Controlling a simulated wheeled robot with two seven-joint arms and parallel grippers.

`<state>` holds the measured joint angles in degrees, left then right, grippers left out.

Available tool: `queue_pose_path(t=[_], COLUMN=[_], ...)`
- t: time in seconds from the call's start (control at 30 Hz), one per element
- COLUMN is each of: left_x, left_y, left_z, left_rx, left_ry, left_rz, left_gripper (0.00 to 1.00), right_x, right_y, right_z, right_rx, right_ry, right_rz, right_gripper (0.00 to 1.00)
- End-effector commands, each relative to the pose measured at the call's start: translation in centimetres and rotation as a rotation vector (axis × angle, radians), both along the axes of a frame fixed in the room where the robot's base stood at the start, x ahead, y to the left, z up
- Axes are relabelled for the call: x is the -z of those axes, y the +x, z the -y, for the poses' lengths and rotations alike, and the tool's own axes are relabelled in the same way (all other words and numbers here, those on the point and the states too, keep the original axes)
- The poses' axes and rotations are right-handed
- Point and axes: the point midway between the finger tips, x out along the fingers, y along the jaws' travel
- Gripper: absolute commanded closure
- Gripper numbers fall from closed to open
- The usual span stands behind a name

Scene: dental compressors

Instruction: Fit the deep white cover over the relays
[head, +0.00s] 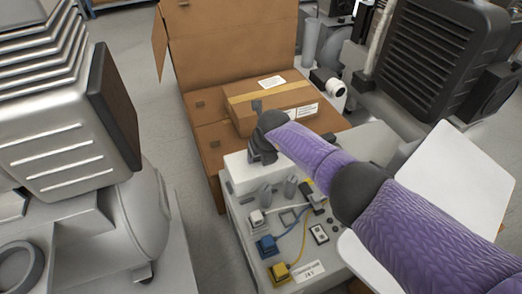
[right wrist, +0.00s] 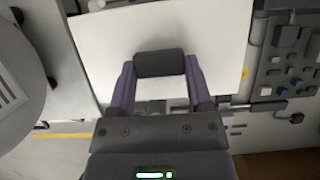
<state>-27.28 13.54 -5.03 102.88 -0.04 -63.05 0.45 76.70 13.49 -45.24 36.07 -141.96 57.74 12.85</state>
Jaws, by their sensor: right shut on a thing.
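The deep white cover (head: 243,170) is a white box at the far end of the grey control panel (head: 240,217). In the right wrist view the cover (right wrist: 100,62) fills the upper middle as a flat white top. My right gripper (head: 264,148) is shut on the cover's dark grip block (right wrist: 160,63), which sits between its two purple fingers. I cannot tell whether the cover rests on the panel or hangs just above it. The relays are not clearly visible; grey parts (head: 290,186) stand just in front of the cover. My left gripper is out of view.
A blue connector (head: 267,246) and a yellow one (head: 279,272) with cables lie on the near panel. A white plate (head: 455,165) stands at right, partly behind my arm. A cardboard box (head: 268,104) lies beyond the cover. A compressor tank (head: 147,220) stands left.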

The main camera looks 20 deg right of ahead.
Motion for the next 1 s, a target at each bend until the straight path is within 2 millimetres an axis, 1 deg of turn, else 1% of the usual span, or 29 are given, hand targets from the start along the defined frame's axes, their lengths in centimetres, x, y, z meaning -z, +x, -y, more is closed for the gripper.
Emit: queue_pose_path(t=[0.5, 0.9, 0.93, 0.97, 1.0], left_x=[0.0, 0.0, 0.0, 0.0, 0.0], left_y=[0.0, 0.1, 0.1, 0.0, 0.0], left_z=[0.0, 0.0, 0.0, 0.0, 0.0], left_rx=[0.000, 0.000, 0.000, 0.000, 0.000], left_ry=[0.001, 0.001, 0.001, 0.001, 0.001], left_rz=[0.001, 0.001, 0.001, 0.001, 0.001], left_gripper=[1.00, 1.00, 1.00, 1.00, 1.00], right_x=[1.9, 2.0, 2.0, 2.0, 2.0], right_y=[0.0, 0.0, 0.0, 0.0, 0.0], right_z=[0.0, 0.0, 0.0, 0.0, 0.0], right_rx=[0.001, 0.000, 0.000, 0.000, 0.000], right_ry=[-0.002, -0.002, -0.002, -0.002, -0.002], right_rz=[0.002, 0.003, 0.003, 0.003, 0.002], right_gripper=[1.00, 1.00, 0.34, 0.27, 0.19])
